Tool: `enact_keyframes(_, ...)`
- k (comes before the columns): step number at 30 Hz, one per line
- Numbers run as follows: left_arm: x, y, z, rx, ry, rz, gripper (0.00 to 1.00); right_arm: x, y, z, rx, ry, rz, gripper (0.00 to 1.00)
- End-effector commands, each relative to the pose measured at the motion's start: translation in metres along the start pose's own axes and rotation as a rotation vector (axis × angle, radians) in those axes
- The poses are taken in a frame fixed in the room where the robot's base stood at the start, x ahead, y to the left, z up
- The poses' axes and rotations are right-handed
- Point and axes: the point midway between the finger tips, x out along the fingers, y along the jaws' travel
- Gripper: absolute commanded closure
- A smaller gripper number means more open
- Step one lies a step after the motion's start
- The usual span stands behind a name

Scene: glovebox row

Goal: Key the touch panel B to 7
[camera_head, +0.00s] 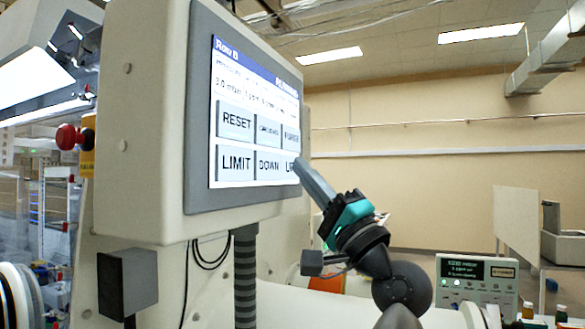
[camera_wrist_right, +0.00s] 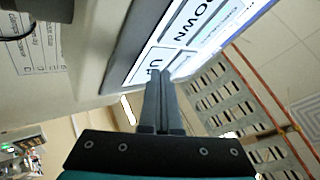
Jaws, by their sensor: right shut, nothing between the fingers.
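The touch panel (camera_head: 232,143) stands upright on a thick post, its lit screen under a blue title bar that seems to read "Row B". The screen shows a line of small readings and grey buttons: RESET (camera_head: 235,120), LIMIT (camera_head: 236,164), DOWN (camera_head: 268,166), UP (camera_head: 289,166) and others. The small digits are too blurred to read surely. My right gripper (camera_head: 300,166) is shut and empty, its tips at the UP button, partly covering it. In the right wrist view the fingertips (camera_wrist_right: 160,72) overlap the UP key (camera_wrist_right: 152,68); I cannot tell whether they touch. My left gripper is not in view.
A red emergency knob (camera_head: 68,137) is at the left. A black box (camera_head: 127,282) and a hanging cable sit below the panel. A pale instrument with a green display (camera_head: 466,268) stands at the lower right, with small bottles beside it.

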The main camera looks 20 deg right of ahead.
Motion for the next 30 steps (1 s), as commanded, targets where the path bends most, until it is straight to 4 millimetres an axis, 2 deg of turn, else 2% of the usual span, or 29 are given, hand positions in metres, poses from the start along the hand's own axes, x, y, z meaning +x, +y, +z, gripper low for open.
enact_keyframes(25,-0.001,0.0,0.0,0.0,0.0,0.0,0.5,-0.013,-0.009,-0.009,0.0,0.0,0.001,1.0)
enact_keyframes(30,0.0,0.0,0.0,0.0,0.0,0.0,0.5,-0.023,-0.016,-0.016,-0.003,0.0,0.0,1.0)
